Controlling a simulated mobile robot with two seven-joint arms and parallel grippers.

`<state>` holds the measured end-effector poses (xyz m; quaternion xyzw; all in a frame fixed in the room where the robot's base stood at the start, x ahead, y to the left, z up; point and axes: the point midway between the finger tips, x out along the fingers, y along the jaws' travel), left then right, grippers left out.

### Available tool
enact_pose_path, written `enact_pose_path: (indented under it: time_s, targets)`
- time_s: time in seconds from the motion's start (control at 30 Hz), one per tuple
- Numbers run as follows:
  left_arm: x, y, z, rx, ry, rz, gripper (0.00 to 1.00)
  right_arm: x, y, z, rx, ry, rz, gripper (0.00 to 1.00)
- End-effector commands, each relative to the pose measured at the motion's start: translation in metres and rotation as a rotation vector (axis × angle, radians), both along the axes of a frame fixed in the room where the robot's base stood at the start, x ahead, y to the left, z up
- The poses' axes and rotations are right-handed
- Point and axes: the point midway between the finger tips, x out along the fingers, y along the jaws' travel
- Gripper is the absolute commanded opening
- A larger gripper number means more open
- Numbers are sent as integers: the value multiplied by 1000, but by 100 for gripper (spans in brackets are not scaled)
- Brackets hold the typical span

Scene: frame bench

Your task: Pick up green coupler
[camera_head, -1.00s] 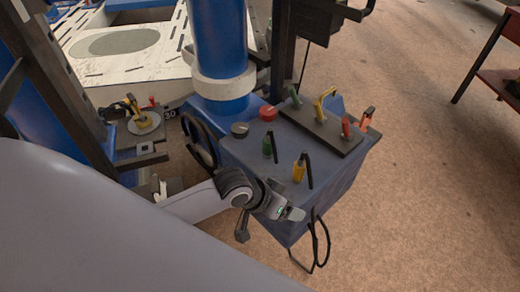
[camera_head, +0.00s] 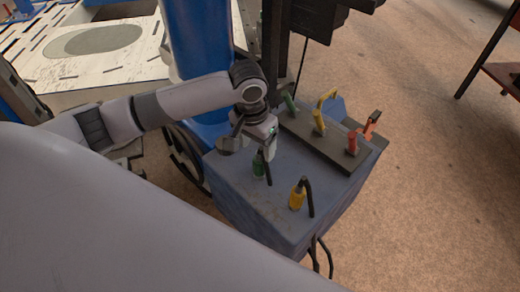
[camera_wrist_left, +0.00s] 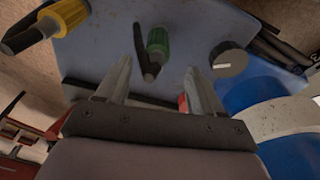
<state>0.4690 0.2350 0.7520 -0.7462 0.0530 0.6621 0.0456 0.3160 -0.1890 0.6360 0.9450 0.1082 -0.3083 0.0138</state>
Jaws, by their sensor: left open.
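The green coupler (camera_head: 258,165), with a black hose bent from its top, stands on the blue box's top. In the left wrist view the green coupler (camera_wrist_left: 158,42) shows past the fingertips, roughly between their lines. My left gripper (camera_head: 251,150) is above the box, close to the coupler. It is open and empty, with its fingers (camera_wrist_left: 158,68) spread either side. I cannot tell the exact gap to the coupler. My right gripper is not in view.
A yellow coupler (camera_head: 297,195) stands nearby on the blue box (camera_head: 248,203). A dark bar (camera_head: 330,150) behind carries green, yellow and red handles. A blue post (camera_head: 196,40) rises at the back. A black knob (camera_wrist_left: 228,60) shows in the wrist view.

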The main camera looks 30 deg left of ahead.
Motion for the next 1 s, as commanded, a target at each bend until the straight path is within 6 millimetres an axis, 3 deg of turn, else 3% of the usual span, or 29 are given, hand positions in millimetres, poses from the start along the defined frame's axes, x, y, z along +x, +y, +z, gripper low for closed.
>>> enact_pose_path:
  time_s: [0.17,0.7,0.97,1.0]
  targets:
    - [0,0,-4,2,2,1,67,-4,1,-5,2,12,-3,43]
    - [-1,-8,-70,2,0,1,67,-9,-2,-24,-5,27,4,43]
    - [0,-8,-72,2,-1,0,67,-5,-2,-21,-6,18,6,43]
    - [0,-8,-72,2,-1,0,57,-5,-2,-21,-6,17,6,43]
